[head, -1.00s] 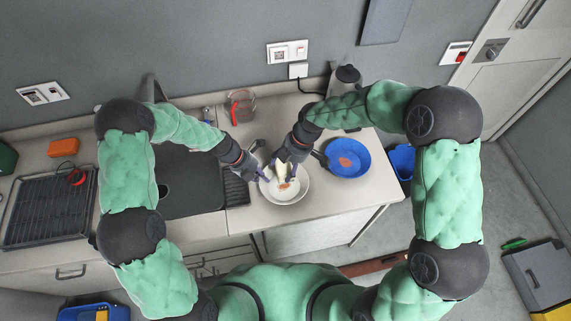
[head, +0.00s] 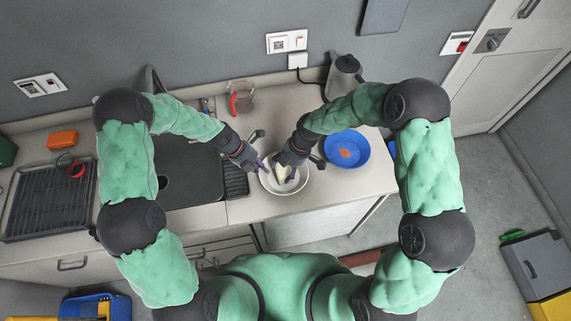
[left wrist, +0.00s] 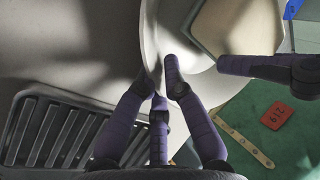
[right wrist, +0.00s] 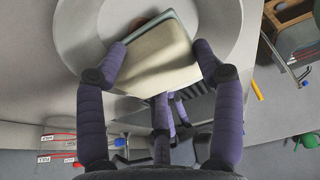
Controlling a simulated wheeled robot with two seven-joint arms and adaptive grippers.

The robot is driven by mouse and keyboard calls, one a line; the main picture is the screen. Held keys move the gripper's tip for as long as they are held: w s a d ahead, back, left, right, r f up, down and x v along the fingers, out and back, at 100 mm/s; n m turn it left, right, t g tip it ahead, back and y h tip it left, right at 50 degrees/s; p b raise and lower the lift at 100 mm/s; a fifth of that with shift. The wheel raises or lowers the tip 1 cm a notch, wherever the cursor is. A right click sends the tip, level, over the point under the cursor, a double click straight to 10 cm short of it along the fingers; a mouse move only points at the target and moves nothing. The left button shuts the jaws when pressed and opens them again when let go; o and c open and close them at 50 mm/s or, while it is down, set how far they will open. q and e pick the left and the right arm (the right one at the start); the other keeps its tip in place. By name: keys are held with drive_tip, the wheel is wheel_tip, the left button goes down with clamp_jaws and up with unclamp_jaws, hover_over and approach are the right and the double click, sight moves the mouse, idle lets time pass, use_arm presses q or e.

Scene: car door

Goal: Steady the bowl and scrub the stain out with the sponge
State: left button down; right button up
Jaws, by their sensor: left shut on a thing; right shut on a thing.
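The white bowl (head: 302,188) sits on the counter near its front edge. My left gripper (head: 262,165) is shut on the bowl's left rim; in the left wrist view its fingers (left wrist: 165,85) straddle the white wall (left wrist: 150,40). My right gripper (head: 284,166) is shut on the pale sponge (head: 283,174) inside the bowl. In the right wrist view the cream sponge with a grey-green edge (right wrist: 152,65) is tilted between the fingers. A brown stain (right wrist: 147,22) shows just past the sponge's far edge, partly hidden. Contact between sponge and bowl floor is unclear.
A blue dish (head: 329,145) with an orange-brown patch stands close right of the bowl. A glass jug with a red handle (head: 240,98) and a grey kettle (head: 344,75) stand behind. The dark sink (head: 190,185) and a black rack (head: 48,205) are at left.

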drive_tip(key=shift+f, duration=0.35)
drive_tip(key=shift+f, duration=0.55)
idle(0.9)
drive_tip(key=shift+w+d, duration=0.1)
drive_tip(key=shift+d, duration=0.15)
drive_tip(key=shift+d, duration=0.2)
drive_tip(key=shift+a, duration=0.15)
drive_tip(key=shift+s+a, duration=0.2)
drive_tip(key=shift+a, duration=0.5)
drive_tip(key=shift+w+d, duration=0.2)
drive_tip(key=shift+d, duration=0.65)
drive_tip(key=shift+a, duration=0.1)
